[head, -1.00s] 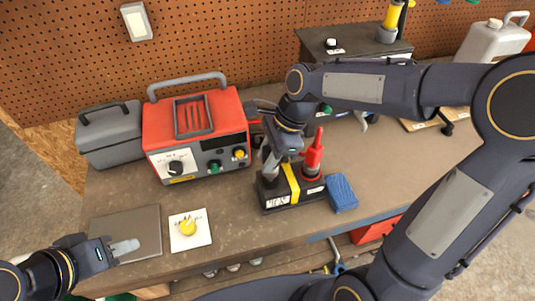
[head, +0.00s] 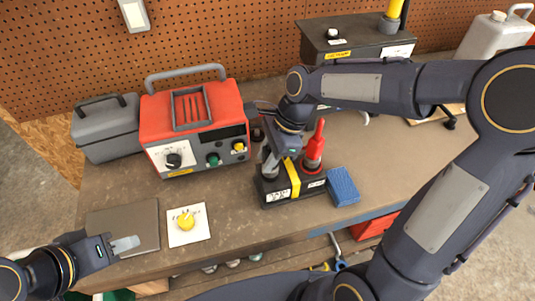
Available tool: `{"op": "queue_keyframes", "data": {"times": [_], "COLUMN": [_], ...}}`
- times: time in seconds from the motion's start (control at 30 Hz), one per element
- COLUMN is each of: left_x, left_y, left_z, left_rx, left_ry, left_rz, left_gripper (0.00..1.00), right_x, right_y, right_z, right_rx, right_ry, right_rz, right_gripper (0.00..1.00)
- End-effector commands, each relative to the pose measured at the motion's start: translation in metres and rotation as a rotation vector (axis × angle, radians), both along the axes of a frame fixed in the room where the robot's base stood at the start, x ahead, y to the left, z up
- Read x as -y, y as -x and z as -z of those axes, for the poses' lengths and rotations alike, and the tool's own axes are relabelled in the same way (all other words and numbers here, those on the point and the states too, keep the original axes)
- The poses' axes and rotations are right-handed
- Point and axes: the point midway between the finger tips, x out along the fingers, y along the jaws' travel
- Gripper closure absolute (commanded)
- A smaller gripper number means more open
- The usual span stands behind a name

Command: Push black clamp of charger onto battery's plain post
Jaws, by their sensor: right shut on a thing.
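The battery (head: 292,189) is a dark block with a yellow band, standing on the bench. A red cover or clamp (head: 315,148) stands upright on its right-hand post. My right gripper (head: 271,165) points down at the battery's left-hand, plain post. It is shut on the black clamp, which is mostly hidden by the fingers and the dark wrist. I cannot tell whether the clamp surrounds the post or only rests above it. The red charger (head: 193,118) stands to the left, with a dial and coloured terminals. My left gripper (head: 124,244) is over the bench's front left, clear of the battery.
A blue sponge-like block (head: 343,186) lies close to the battery's right side. A white card with a yellow knob (head: 188,226) and a grey plate (head: 125,222) lie at front left. A grey case (head: 106,130) stands left of the charger. Bare bench (head: 235,215) shows in front.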

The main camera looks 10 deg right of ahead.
Motion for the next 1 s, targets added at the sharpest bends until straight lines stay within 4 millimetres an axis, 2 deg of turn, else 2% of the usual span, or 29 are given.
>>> {"op": "queue_keyframes", "data": {"times": [0.33,0.37,0.5,0.57,0.83,1.0], "left_x": [0.0,0.0,0.0,0.0,0.0,0.0], "left_y": [0.0,0.0,0.0,0.0,0.0,0.0], "left_z": [0.002,0.002,0.002,0.002,0.002,0.002], "left_rx": [0.0,0.0,0.0,0.0,0.0,0.0], "left_ry": [0.0,0.0,0.0,0.0,0.0,0.0], "left_rz": [0.0,0.0,0.0,0.0,0.0,0.0], "left_gripper": [0.64,0.64,0.64,0.64,0.64,0.64], "right_x": [0.0,0.0,0.0,0.0,0.001,0.008], "right_y": [0.0,0.0,0.0,0.0,0.0,-0.001], "right_z": [0.003,0.003,0.003,0.003,0.002,-0.016], "right_rx": [0.0,0.0,0.0,0.0,0.0,0.005], "right_ry": [0.0,0.0,0.0,0.0,0.0,0.0], "right_rz": [0.0,0.0,0.0,0.0,0.0,0.002], "right_gripper": [1.0,0.72,0.53,0.48,0.48,0.48]}}
